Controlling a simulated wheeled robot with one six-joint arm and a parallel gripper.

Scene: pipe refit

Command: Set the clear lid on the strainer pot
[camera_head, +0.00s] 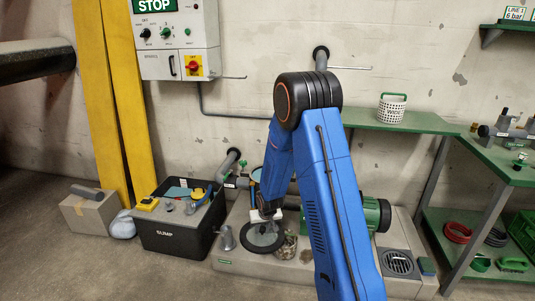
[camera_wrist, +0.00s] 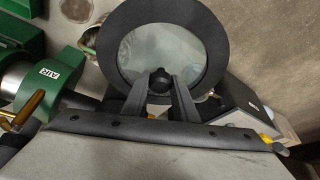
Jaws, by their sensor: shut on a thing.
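The clear lid (camera_head: 262,239) is a round pane in a wide dark ring with a dark knob in the middle. In the wrist view the lid (camera_wrist: 140,50) fills the upper middle. My gripper (camera_head: 265,214) is shut on the lid's knob, and its two fingers (camera_wrist: 161,88) show on either side of the knob in the wrist view. The lid is above the grey plinth, right of the black sump box. I cannot identify the strainer pot for sure; a blue-rimmed part (camera_head: 255,181) shows behind my arm, which partly hides it. Whether the lid touches anything below is unclear.
A black sump box (camera_head: 172,243) with loose tools stands left. A mesh basket (camera_head: 286,246) is beside the lid. A green machine (camera_head: 374,214) and a drain grate (camera_head: 398,262) are to the right. A white basket (camera_head: 391,108) stands on the green shelf.

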